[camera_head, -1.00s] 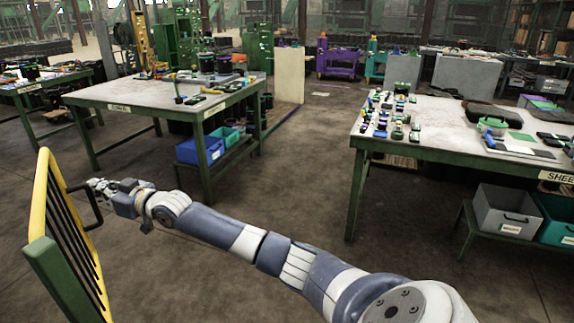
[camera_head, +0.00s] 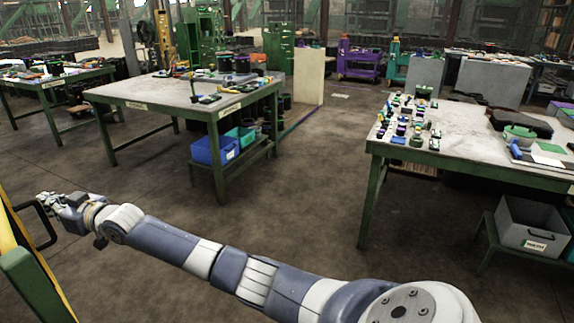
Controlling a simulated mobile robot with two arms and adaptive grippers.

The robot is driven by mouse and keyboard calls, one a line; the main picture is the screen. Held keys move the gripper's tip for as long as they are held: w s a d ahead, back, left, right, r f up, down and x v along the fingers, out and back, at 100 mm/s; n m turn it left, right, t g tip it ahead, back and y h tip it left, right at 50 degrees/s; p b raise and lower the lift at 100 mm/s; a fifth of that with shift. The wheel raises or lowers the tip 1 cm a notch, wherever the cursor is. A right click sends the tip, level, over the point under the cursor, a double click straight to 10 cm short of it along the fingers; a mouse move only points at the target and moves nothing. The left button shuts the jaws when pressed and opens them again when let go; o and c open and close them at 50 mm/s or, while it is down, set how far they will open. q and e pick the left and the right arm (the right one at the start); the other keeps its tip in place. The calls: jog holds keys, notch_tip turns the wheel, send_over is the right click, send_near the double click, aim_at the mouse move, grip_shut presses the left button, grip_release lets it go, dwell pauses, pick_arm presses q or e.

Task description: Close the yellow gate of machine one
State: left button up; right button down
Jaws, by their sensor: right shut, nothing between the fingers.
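The yellow gate (camera_head: 14,232) is at the left edge of the head view, only partly in the picture, with dark bars and a green post (camera_head: 32,288). Its dark handle (camera_head: 46,222) sticks out to the right. My right arm reaches across the bottom of the view toward the gate. My right gripper (camera_head: 44,200) is shut and empty, with its fingertips close beside the handle. I cannot tell whether they touch it. My left gripper is not in view.
A workbench (camera_head: 150,92) stands beyond my arm, with blue (camera_head: 214,150) and teal bins on its lower shelf. Another bench (camera_head: 460,150) stands at the right, with a grey bin (camera_head: 531,224) below near it. The floor (camera_head: 300,205) between the benches is clear.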

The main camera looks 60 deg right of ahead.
jog(key=w+a, duration=0.1)
jog(key=a, duration=0.7)
jog(key=shift+w+p, duration=0.2)
jog(key=shift+p, duration=0.1)
